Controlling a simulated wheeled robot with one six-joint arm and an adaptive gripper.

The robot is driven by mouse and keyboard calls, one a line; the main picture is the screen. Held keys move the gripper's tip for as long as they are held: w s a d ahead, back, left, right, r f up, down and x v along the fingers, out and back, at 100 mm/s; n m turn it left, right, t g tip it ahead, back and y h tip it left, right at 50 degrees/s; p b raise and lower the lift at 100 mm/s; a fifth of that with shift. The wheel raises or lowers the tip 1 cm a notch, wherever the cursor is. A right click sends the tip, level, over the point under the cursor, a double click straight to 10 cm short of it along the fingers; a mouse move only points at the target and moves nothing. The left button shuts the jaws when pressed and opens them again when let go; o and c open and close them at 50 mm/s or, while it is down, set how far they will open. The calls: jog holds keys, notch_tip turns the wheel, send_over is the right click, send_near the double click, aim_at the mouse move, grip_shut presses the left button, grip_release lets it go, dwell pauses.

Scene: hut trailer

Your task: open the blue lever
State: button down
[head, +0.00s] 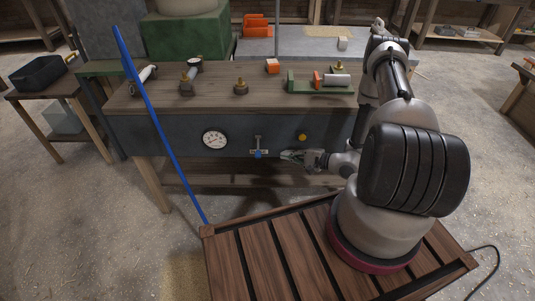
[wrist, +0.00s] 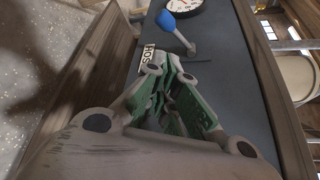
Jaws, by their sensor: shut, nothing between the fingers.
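The blue lever (head: 258,154) is on the dark front panel of the workbench, right of a round gauge. It has a metal stem and a blue knob at its lower end. In the wrist view the blue knob (wrist: 184,6) and its metal arm (wrist: 186,38) show at the top, beyond my fingers. My gripper (head: 286,155) is just right of the lever, in front of the panel, and looks apart from it. In the wrist view my gripper (wrist: 173,62) is shut and empty, with its green fingers pointing toward the lever.
A white label (wrist: 147,57) lies beside my fingertips. A long blue pole (head: 160,125) slants across the left. Several fittings stand on the wooden benchtop (head: 215,99).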

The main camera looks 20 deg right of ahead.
aim_at(258, 149)
jog(key=shift+n, duration=0.3)
jog(key=x, duration=1)
jog(key=shift+s+a+r+m+g, duration=0.15)
jog(key=shift+s+r+m+g, duration=0.25)
jog(key=shift+m, duration=0.2)
dwell(0.5)
jog(key=shift+s+a+r+m+g, duration=0.1)
jog(key=shift+s+r+m+g, duration=0.2)
jog(key=shift+r+m+g, duration=0.35)
jog(key=shift+s+a+r+m+g, duration=0.1)
jog(key=shift+s+r+m+g, duration=0.2)
jog(key=shift+r, duration=0.6)
jog(key=shift+s+a+r+m+g, duration=0.1)
jog(key=shift+s+r+m+g, duration=0.2)
jog(key=shift+r+m, duration=0.35)
jog(key=shift+w+r, duration=0.1)
jog(key=shift+r, duration=0.1)
jog(key=shift+d, duration=0.1)
